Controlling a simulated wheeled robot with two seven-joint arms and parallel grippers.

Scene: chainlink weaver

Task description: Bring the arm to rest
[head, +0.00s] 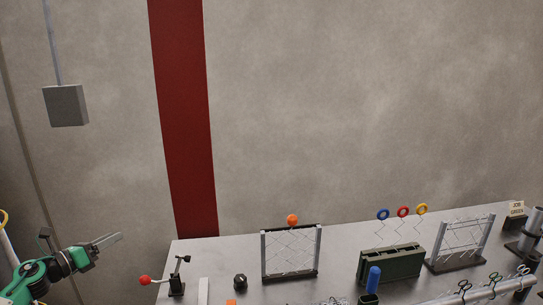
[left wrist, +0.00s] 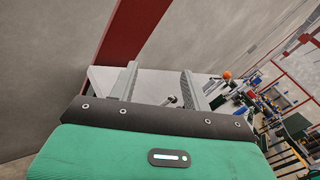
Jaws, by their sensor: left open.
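My left arm is green and black and comes in at the lower left of the head view. Its gripper (head: 107,241) is off the left end of the grey table (head: 225,258), in the air, pointing right. In the left wrist view the two grey fingers of the gripper (left wrist: 158,88) stand apart with nothing held between them; the table top and a small dark fixture show beyond. My right gripper is in neither view.
A red-knobbed lever fixture (head: 176,284) stands near the table's left end. Beyond it are a black knob (head: 240,282), a mesh frame (head: 291,253) with an orange ball, a dark green rack (head: 390,264) with coloured rings, and a second mesh frame (head: 462,243). A grey box (head: 65,105) hangs at upper left.

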